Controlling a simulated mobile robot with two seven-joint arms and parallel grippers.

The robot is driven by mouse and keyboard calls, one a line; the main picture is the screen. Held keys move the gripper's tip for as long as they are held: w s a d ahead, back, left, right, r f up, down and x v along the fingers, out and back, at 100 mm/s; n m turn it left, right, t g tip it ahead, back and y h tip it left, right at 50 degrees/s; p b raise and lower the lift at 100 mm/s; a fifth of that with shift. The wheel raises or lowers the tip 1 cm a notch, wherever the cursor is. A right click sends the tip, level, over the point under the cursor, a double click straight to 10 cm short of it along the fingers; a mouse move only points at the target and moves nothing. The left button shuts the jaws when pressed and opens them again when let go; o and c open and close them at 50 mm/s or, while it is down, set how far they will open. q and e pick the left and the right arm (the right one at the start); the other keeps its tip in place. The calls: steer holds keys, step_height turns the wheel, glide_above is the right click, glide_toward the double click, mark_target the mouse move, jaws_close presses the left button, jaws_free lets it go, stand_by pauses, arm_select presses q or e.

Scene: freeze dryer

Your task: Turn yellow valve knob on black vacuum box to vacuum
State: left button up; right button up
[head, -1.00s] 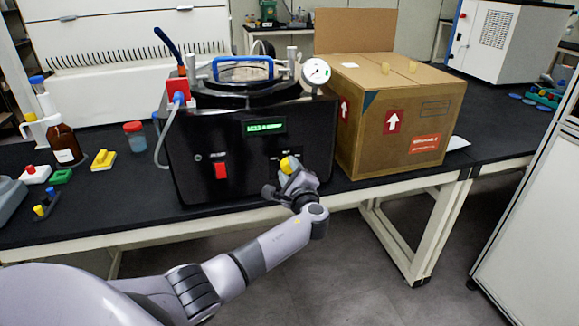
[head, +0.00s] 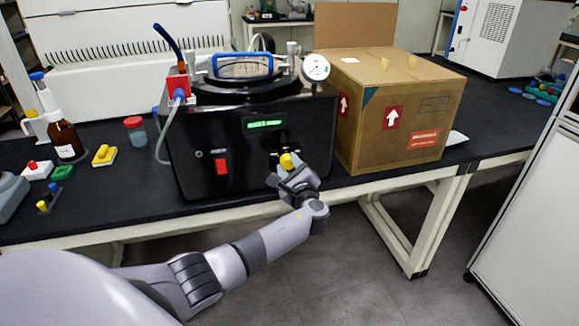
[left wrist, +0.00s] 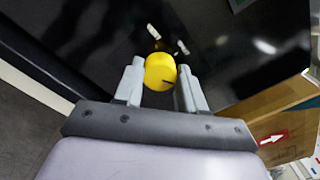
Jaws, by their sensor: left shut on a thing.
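The black vacuum box (head: 215,140) stands on the black bench, its front facing me, with a lit green display (head: 264,124) and a red switch (head: 221,167). The yellow valve knob (head: 287,162) is low on the right of that front; it also shows in the left wrist view (left wrist: 159,72). My left gripper (head: 285,172) is at the knob, and in the left wrist view its fingers (left wrist: 160,80) stand on either side of the knob, shut on it. A dark line marks the knob's face. The labels beside it are too blurred to read. My right gripper is not in view.
A cardboard box (head: 390,115) stands close to the right of the vacuum box. The bench's front edge runs just below my left gripper.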

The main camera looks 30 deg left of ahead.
arm_select(q)
steer(key=o, duration=1.1)
steer(key=shift+c, duration=0.2)
steer(key=v, duration=0.7)
